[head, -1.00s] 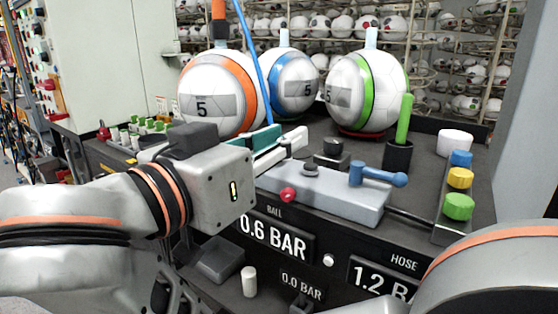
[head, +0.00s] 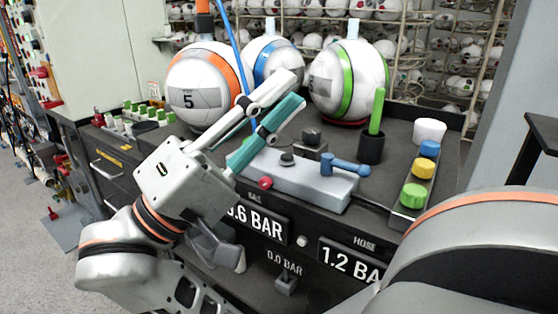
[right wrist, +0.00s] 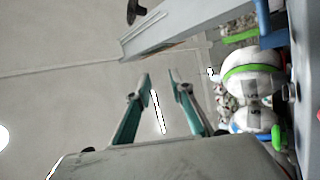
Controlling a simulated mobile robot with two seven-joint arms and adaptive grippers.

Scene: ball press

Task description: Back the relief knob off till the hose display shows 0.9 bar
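The hose display (head: 350,262) reads 1.2, its right end hidden behind my arm. No knob carries a readable relief label, so I cannot tell which one it is. A red knob (head: 265,183) sits on the front of the grey block, a dark knob (head: 287,159) on its top, and a small white knob (head: 302,241) between the displays. My right gripper (head: 296,86) is open and empty, with teal fingers pointing up and right above the block, apart from the knobs. Its fingers also show apart in the right wrist view (right wrist: 160,76). My left gripper is not in view.
The ball display (head: 258,219) reads 0.6 BAR, partly covered; a lower one (head: 284,262) reads 0.0 BAR. A blue lever (head: 345,165), a green rod in a black cup (head: 371,148) and coloured buttons (head: 421,168) stand right. Balls (head: 347,80) stand behind, with a blue hose (head: 238,50).

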